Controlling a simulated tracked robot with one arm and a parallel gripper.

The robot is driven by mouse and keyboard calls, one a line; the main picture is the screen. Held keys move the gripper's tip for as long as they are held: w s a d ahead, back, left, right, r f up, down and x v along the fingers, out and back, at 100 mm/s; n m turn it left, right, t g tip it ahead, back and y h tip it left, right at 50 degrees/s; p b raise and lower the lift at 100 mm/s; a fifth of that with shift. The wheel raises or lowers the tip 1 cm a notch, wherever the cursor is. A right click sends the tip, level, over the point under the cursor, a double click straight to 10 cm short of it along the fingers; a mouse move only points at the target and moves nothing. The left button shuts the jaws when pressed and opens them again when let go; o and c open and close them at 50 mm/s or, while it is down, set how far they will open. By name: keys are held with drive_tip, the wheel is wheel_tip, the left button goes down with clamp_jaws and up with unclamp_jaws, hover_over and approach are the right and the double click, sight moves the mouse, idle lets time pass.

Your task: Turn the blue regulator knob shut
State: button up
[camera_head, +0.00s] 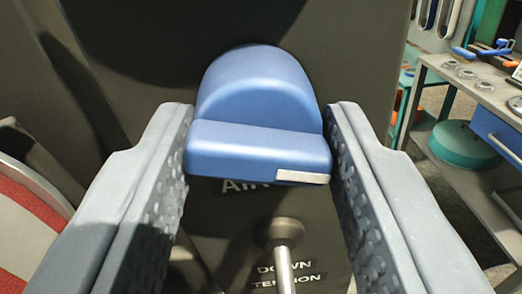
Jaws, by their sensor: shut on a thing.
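The blue regulator knob (262,100) sits on a dark panel (340,60) in the upper middle of the view. It has a rounded back and a raised bar across its front, with a pale marker strip at the bar's lower right end. My gripper (258,145) has its two grey, studded fingers on either side of the bar and is shut on it. A label under the knob is partly hidden by it; "AIR" can be made out.
Below the knob, a metal lever (284,255) with a round top stands out from the panel, near a label reading "DOWN TENSION". A red and white curved object (30,215) is at the left. A workbench (475,95) with tools stands at the right, with a green round container (465,145) below.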

drive_tip(key=n+b, duration=0.3)
drive_tip(key=b, duration=0.2)
drive_tip(key=shift+s+f+n, duration=0.1)
drive_tip(key=shift+f+n, duration=0.1)
drive_tip(key=shift+n, duration=0.2)
drive_tip(key=shift+o, duration=0.2)
drive_tip(key=n+b, duration=0.1)
drive_tip(key=n, duration=0.1)
drive_tip(key=n+b, duration=0.1)
drive_tip(key=shift+r+n, duration=0.2)
drive_tip(key=shift+n, duration=0.2)
drive_tip(key=n, duration=0.3)
drive_tip(key=shift+n+t+y, duration=0.3)
drive_tip(key=shift+n, duration=0.1)
drive_tip(key=shift+c, duration=0.2)
drive_tip(key=shift+o, duration=0.2)
drive_tip(key=n, duration=0.5)
drive_tip(key=shift+r+n+p, duration=0.1)
drive_tip(key=shift+n+p, duration=0.2)
drive_tip(key=shift+p, duration=0.05)
drive_tip(key=n+p, duration=0.2)
drive_tip(key=n, duration=0.3)
drive_tip(key=shift+f+y, duration=0.2)
drive_tip(key=shift+y, duration=0.2)
drive_tip(key=shift+f+n, duration=0.1)
drive_tip(key=shift+n, duration=0.4)
drive_tip(key=o, duration=0.9)
drive_tip(key=shift+a+f, duration=0.1)
